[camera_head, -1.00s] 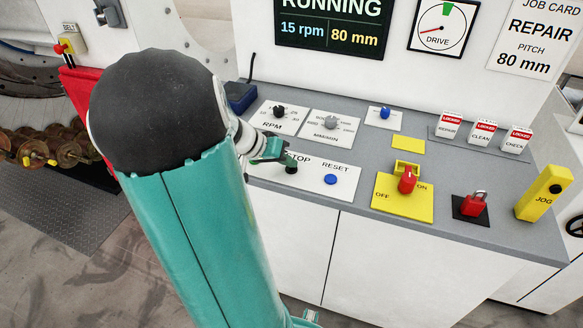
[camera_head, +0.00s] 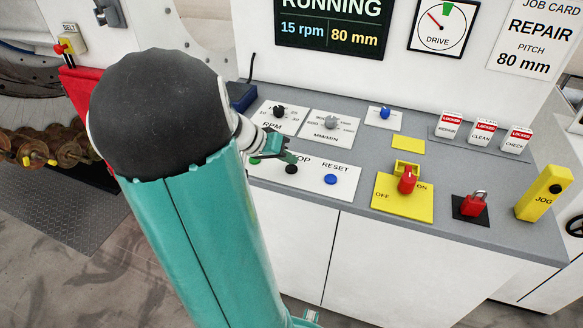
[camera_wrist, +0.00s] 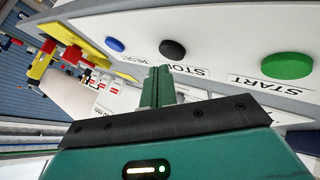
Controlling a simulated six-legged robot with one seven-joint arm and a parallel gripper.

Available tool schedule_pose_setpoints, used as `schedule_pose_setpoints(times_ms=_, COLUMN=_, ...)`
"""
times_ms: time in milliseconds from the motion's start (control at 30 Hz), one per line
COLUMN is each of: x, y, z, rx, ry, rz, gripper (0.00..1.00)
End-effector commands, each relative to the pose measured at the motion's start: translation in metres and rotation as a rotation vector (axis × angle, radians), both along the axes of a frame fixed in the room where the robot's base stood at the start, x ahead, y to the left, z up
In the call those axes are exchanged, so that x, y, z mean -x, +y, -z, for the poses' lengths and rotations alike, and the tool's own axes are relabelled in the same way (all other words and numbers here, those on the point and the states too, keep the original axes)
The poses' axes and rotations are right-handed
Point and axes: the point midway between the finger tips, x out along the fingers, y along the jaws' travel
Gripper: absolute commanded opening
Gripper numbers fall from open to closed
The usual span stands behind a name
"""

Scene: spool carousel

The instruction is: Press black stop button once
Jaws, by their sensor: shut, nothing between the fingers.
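The black stop button (camera_head: 291,169) is a small dark disc on the white strip of the grey console, between the green start button (camera_head: 255,160) and the blue reset button (camera_head: 330,179). In the wrist view the black button (camera_wrist: 172,50) stands just beyond the fingertips, with the word STOP beside it. My gripper (camera_head: 292,157) is shut and empty, its green fingers above the strip just behind the black button. The closed fingers also show in the wrist view (camera_wrist: 160,78). They look apart from the button, though the exact gap is hard to judge.
A yellow OFF/ON switch plate (camera_head: 404,197), a red padlock (camera_head: 473,203) and a yellow JOG box (camera_head: 544,193) stand to the right. RPM (camera_head: 279,112) and MM/MIN (camera_head: 331,122) knobs sit behind. The display (camera_head: 331,24) reads RUNNING, 15 rpm, 80 mm.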

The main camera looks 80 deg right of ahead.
Motion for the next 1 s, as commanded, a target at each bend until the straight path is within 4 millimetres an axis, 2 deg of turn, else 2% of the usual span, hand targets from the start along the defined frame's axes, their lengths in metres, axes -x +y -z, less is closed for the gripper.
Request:
schedule_pose_setpoints(times_ms=267, x=0.000, y=0.000, z=-0.001, rx=0.001, ry=0.000, rz=-0.001, gripper=0.00)
schedule_pose_setpoints(times_ms=800, x=-0.001, y=-0.001, z=-0.046, rx=0.002, ry=-0.001, rz=-0.002, gripper=0.00)
schedule_pose_setpoints(times_ms=1000, x=0.000, y=0.000, z=-0.051, rx=0.000, ry=0.001, rz=-0.001, gripper=0.00)
